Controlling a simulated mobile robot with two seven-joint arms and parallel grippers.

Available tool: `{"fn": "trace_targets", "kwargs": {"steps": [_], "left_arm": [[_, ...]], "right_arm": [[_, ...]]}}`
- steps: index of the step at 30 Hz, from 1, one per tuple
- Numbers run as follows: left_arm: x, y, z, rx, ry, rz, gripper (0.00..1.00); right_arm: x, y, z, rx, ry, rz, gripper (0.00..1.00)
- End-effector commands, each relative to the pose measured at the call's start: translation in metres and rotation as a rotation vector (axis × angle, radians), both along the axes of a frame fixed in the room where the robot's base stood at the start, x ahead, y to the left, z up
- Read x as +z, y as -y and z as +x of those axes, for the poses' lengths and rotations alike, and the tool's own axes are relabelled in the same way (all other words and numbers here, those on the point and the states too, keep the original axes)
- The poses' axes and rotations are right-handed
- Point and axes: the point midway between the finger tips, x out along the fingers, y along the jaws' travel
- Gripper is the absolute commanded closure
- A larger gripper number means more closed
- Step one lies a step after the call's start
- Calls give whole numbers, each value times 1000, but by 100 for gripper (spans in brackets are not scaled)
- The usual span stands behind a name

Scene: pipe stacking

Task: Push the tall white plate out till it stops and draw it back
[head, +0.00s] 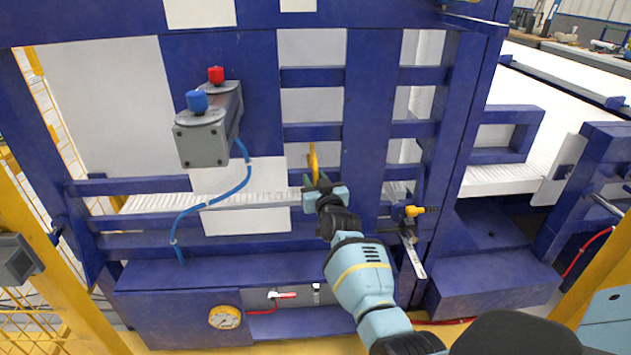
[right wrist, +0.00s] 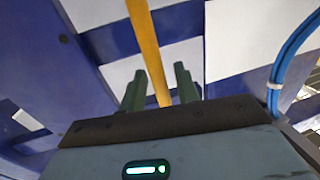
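A tall white plate (head: 312,105) shows in the head view behind the blue bars, between two blue uprights. It also appears as white patches in the right wrist view (right wrist: 182,45). A yellow handle (head: 313,158) stands upright in front of it. My right gripper (head: 318,183) is at the handle's lower end and hides part of it. In the right wrist view the two dark green fingers (right wrist: 159,88) are spread apart, with the yellow handle (right wrist: 146,45) between them and a gap on each side. My left gripper is not in view.
Blue bars (head: 312,131) cross in front of the plate. A grey box (head: 207,135) with red and blue buttons and a blue hose (head: 230,193) is to the left. A yellow-tipped clamp (head: 411,212) is close on the right. A gauge (head: 224,317) sits low.

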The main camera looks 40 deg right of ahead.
Motion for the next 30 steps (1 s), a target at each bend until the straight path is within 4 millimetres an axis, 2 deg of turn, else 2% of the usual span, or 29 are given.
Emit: {"fn": "trace_targets", "kwargs": {"steps": [8,22,30], "left_arm": [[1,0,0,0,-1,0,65],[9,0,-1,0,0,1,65],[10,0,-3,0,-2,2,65]], "right_arm": [[0,-2,-4,0,1,0,68],[0,-22,-57,0,0,0,68],[0,-27,-73,0,0,0,68]]}}
